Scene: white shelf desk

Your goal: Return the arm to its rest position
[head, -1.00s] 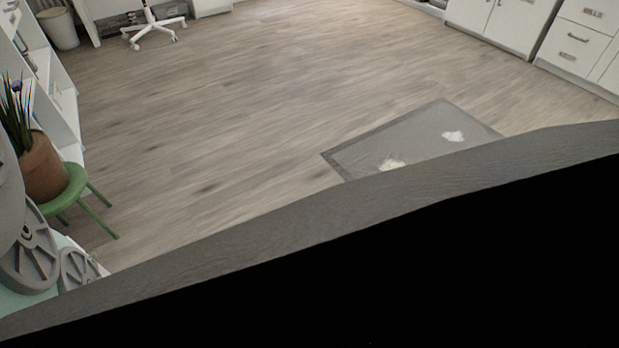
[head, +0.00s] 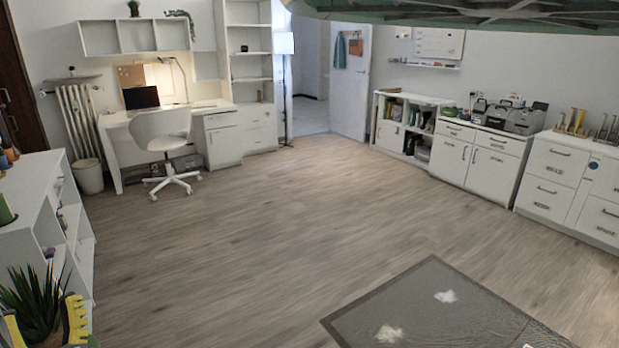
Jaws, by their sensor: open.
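In the head view, my gripper (head: 43,324) shows at the bottom left corner. Its two yellow ridged fingers stand apart with nothing seen between them but the plant behind. The lower part of the gripper and the rest of the arm are cut off by the picture's edge. I cannot tell the arm's full pose.
A green plant (head: 36,300) stands behind the gripper, beside a white shelf unit (head: 45,190) at left. A white desk (head: 165,115) and chair (head: 162,135) are at the back. White cabinets (head: 485,160) line the right. A grey mat (head: 450,330) lies on the open wood floor.

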